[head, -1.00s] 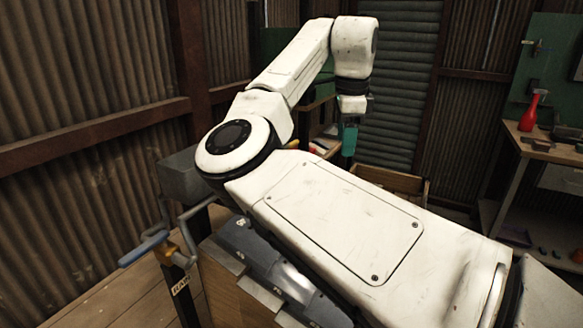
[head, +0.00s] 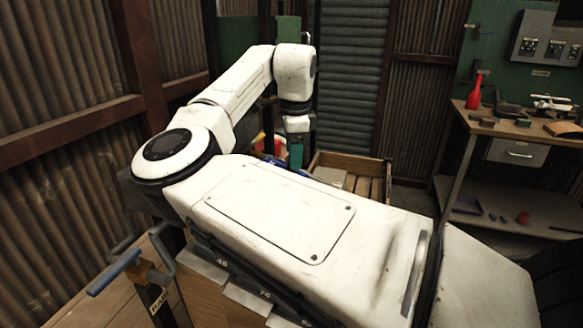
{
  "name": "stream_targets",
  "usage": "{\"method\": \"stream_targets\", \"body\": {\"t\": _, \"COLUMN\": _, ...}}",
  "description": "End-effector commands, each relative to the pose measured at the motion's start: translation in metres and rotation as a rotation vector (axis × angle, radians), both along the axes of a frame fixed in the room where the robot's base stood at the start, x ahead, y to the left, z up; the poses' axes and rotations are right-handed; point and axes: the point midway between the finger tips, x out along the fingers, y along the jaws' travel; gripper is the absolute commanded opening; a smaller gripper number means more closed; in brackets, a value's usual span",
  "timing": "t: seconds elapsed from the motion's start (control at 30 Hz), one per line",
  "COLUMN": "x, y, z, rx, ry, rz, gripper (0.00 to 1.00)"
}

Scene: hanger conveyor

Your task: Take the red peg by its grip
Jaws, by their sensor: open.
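My gripper (head: 296,157) hangs at the end of my white arm, pointing down, with teal parts below the wrist. It is small and far in the head view and counts as open. I cannot make out a red peg or its grip for certain. A small red patch (head: 261,139) shows left of my gripper, beside a blue patch, partly hidden by my arm. I cannot tell whether the red patch is the peg, or how far it is from my gripper.
A slatted wooden crate (head: 375,164) stands behind my arm. A workbench (head: 520,130) at right holds a red bottle (head: 475,93) and tools. Corrugated walls close the left and back.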

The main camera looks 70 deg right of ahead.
Motion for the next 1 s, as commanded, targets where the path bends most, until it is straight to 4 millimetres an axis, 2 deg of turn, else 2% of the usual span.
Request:
{"method": "stream_targets", "body": {"t": 0.2, "x": 0.002, "y": -0.004, "z": -0.027, "rx": 0.001, "ry": 0.001, "rz": 0.001, "gripper": 0.61}}
{"method": "stream_targets", "body": {"t": 0.5, "x": 0.002, "y": -0.004, "z": -0.032, "rx": -0.001, "ry": 0.001, "rz": 0.001, "gripper": 0.61}}
{"method": "stream_targets", "body": {"t": 1.0, "x": 0.002, "y": -0.004, "z": -0.031, "rx": 0.000, "ry": 0.000, "rz": 0.001, "gripper": 0.13}}
